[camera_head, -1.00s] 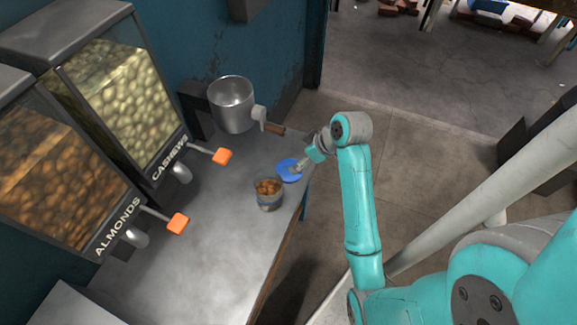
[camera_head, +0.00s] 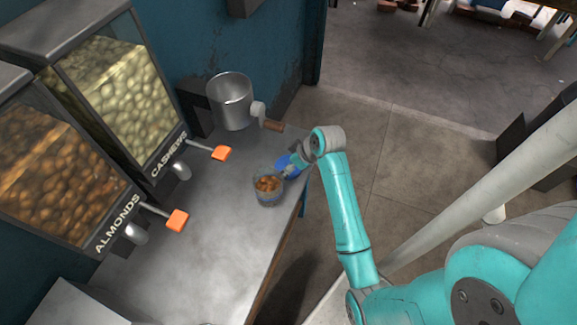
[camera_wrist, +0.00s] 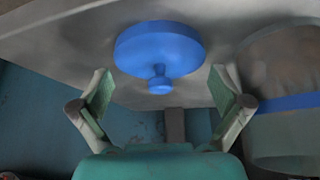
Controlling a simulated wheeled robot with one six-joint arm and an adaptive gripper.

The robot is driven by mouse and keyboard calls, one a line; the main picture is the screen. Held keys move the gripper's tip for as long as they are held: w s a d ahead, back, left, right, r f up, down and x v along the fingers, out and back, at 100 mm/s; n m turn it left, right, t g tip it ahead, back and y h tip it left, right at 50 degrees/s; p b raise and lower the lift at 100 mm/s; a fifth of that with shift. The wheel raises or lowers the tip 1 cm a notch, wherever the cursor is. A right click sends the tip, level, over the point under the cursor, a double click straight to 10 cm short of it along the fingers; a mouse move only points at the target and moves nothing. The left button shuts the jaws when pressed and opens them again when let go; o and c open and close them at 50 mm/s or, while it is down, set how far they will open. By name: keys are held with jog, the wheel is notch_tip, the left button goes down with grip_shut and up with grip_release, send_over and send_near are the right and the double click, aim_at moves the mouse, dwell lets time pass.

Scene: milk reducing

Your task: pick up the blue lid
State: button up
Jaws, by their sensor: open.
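The blue lid (camera_wrist: 158,48) lies on the grey counter and shows a round disc with a small knob in the wrist view. In the head view the lid (camera_head: 284,162) is partly hidden by my gripper (camera_head: 290,171). In the wrist view my gripper (camera_wrist: 165,92) is open, its two fingers apart on either side of the knob. The lid is not held, and I cannot tell whether the fingers touch it. A clear container of nuts (camera_head: 268,190) with a blue band stands right beside the lid and close to my gripper.
A metal grinder (camera_head: 232,103) with a wooden handle stands behind the lid. Almond (camera_head: 60,165) and cashew (camera_head: 118,95) dispensers with orange levers stand at the left. The counter's (camera_head: 190,255) front part is clear. Its right edge is near my arm.

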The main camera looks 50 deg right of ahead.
jog(key=c, duration=1)
jog(key=shift+s, duration=0.1)
jog(key=shift+c, duration=1)
jog(key=shift+f, duration=0.1)
